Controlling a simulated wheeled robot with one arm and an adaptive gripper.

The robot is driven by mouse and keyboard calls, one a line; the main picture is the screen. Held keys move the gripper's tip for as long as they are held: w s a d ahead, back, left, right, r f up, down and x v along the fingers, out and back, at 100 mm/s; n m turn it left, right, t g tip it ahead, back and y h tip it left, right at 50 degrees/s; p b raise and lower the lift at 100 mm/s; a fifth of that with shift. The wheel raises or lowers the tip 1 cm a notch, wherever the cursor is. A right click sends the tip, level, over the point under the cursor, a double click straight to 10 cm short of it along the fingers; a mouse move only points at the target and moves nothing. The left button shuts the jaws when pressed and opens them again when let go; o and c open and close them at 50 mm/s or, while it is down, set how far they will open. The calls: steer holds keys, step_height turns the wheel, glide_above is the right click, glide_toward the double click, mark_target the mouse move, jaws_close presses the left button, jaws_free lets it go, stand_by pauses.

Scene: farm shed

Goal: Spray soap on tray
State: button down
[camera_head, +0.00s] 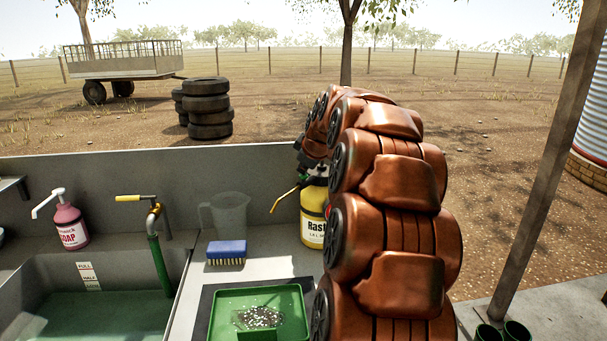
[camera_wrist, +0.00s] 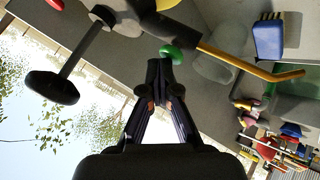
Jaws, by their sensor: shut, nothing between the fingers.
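A green tray (camera_head: 225,311) with a patch of pale and dark grains lies on a dark mat on the counter, partly cut off by the frame. A yellow sprayer (camera_head: 312,232) with a partly hidden label stands behind it, its thin yellow wand (camera_head: 283,199) pointing left and down. The wand (camera_wrist: 250,66) and a black pump handle (camera_wrist: 52,87) show in the wrist view. My gripper (camera_wrist: 160,68) is shut and empty, close to the sprayer's top; I cannot tell if they touch. My arm hides the sprayer's right side. A pink pump bottle (camera_head: 70,228) is labelled soap.
A blue brush (camera_head: 226,251) and a clear jug (camera_head: 226,214) stand left of the sprayer. A sink (camera_head: 100,310) with a green tap pipe (camera_head: 160,265) lies further left. A low wall (camera_head: 110,175) backs the counter; a post (camera_head: 545,170) stands at right.

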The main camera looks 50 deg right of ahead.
mark_target(304, 176)
steer(key=shift+f, duration=0.15)
steer(key=shift+f+b, duration=0.4)
steer(key=shift+b, duration=0.2)
stand_by(0.3)
steer(key=shift+r, duration=0.5)
steer(key=shift+r+p, duration=0.3)
steer(key=shift+r, duration=2.65)
